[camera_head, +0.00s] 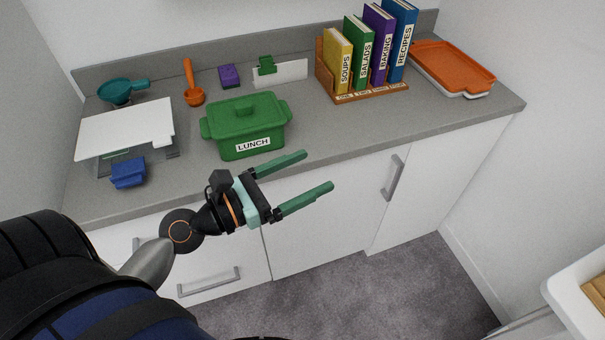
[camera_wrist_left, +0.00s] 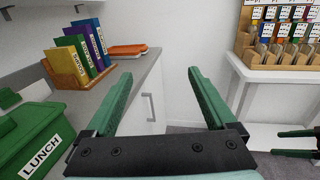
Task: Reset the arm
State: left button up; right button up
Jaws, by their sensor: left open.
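My left gripper (camera_head: 318,175) is in front of the counter edge, its two green fingers spread wide and pointing right. Nothing is between them. In the left wrist view the same open fingers (camera_wrist_left: 160,95) frame the counter's end and a strip of floor. The left arm comes in from the lower left. In the left wrist view, what looks like green fingers (camera_wrist_left: 298,143) of my right gripper shows at the right edge, partly cut off; its jaw state is unclear. The right gripper is not in the head view.
On the grey counter (camera_head: 330,125) stand a green LUNCH pot (camera_head: 247,126), a wooden rack of books (camera_head: 365,92), orange trays (camera_head: 452,68) and a blue item (camera_head: 128,172). Cabinet handles (camera_head: 392,178) stick out below. A white table (camera_wrist_left: 262,74) stands right. Floor (camera_head: 400,285) is clear.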

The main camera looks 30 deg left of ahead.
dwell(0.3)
pick_arm(q)
jog(key=s+d+f+m+g+y, duration=0.1)
jog(key=s+f+m+g+y, duration=0.2)
jog(key=f+m, duration=1.2)
jog(key=s+d+f+m+g+y, duration=0.2)
jog(key=s+f+m, duration=0.4)
jog(key=f+m, duration=0.8)
jog(key=shift+s+f+m+g+y, duration=0.2)
jog(key=shift+f+m+g+y, duration=0.35)
jog(key=shift+m, duration=1.15)
jog(key=shift+r, duration=0.15)
